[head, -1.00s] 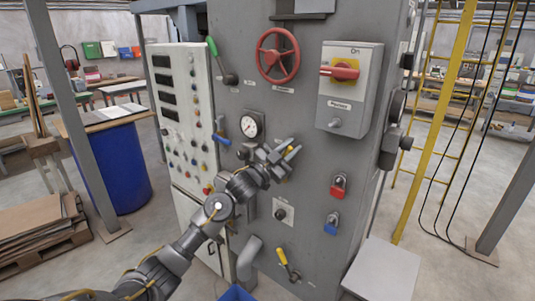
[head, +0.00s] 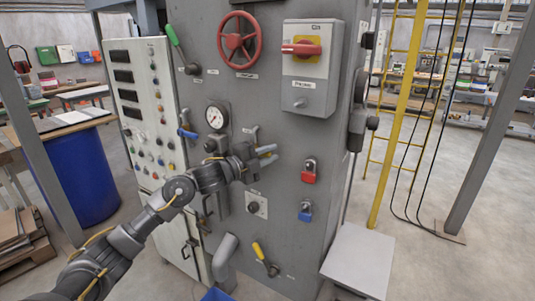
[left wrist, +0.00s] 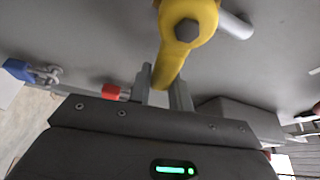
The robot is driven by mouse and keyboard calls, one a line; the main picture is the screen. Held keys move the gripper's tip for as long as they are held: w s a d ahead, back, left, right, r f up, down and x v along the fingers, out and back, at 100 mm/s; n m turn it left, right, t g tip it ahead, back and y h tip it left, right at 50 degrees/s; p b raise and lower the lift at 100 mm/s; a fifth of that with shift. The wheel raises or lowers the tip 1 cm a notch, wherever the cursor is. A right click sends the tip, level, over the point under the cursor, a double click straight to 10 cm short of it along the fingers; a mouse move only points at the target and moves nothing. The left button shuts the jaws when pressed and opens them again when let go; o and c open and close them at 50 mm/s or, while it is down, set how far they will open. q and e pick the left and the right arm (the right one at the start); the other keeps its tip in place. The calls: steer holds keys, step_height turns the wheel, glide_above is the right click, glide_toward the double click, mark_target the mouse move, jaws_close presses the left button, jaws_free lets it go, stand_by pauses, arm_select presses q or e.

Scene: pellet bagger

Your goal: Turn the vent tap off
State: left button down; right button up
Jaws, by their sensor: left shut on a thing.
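My left gripper (head: 268,156) is in front of the grey panel, right of and below the pressure gauge. In the left wrist view its fingers (left wrist: 163,92) are shut on a yellow tap lever (left wrist: 172,60). The lever's round hub with a dark bolt is at the top of that view, and the lever's end is between the fingers. In the head view the gripper hides this lever. Another tap with a yellow handle (head: 259,251) is lower on the panel. I cannot read which label names the vent tap. My right gripper is not in view.
A red handwheel (head: 238,39) and switch box (head: 312,65) are above. A pale platform (head: 358,259) stands lower right.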

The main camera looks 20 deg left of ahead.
arm_select(q)
steer(key=shift+f+m+g+b, duration=0.35)
steer(key=shift+f+m+g, duration=0.25)
steer(key=shift+m, duration=0.3)
steer(key=shift+f, duration=0.1)
steer(key=c, duration=1.3)
jaws_free()
steer(key=shift+s, duration=0.1)
steer(key=shift+b+v, duration=1.9)
steer(key=shift+v, duration=3.45)
steer(key=shift+d, duration=0.1)
